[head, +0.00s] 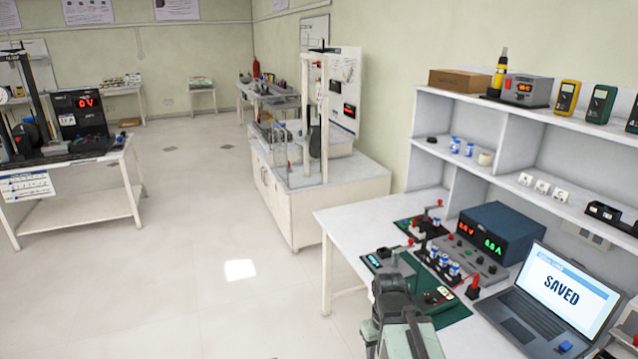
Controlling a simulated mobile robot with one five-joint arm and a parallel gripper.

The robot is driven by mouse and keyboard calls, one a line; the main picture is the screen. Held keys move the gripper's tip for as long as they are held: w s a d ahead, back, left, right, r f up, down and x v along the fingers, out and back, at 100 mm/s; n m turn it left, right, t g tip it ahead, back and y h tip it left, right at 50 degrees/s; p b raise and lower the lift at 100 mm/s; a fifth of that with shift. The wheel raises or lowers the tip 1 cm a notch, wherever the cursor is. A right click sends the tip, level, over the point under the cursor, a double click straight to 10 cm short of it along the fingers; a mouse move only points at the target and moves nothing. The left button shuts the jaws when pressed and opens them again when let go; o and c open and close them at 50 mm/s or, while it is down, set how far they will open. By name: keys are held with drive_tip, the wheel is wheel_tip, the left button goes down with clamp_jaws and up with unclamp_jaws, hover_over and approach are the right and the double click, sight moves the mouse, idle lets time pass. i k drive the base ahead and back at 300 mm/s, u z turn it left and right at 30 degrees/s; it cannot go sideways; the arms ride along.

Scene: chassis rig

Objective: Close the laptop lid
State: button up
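The laptop (548,302) stands on the white workbench at the lower right. Its lid is open and leans back, and the bright screen (565,288) reads "SAVED". The keyboard base (522,318) lies flat on the bench, with a small blue item (565,346) at its front right. My arm rises from the bottom edge, and its dark grey end (393,290) is left of the laptop and well apart from it, in front of the green mat. I cannot make out the fingertips or whether they are open.
A blue power supply (499,233) and a control panel (470,258) stand left of the laptop. A green mat (455,315) with small devices lies between my arm and the laptop. A white shelf (490,124) rises behind. The floor (200,250) at left is clear.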

sight(581, 299)
drive_tip(key=z, duration=1.85)
drive_tip(key=k, duration=0.6)
drive_tip(key=u, duration=0.55)
drive_tip(key=i, duration=1.4)
drive_tip(key=u, duration=0.15)
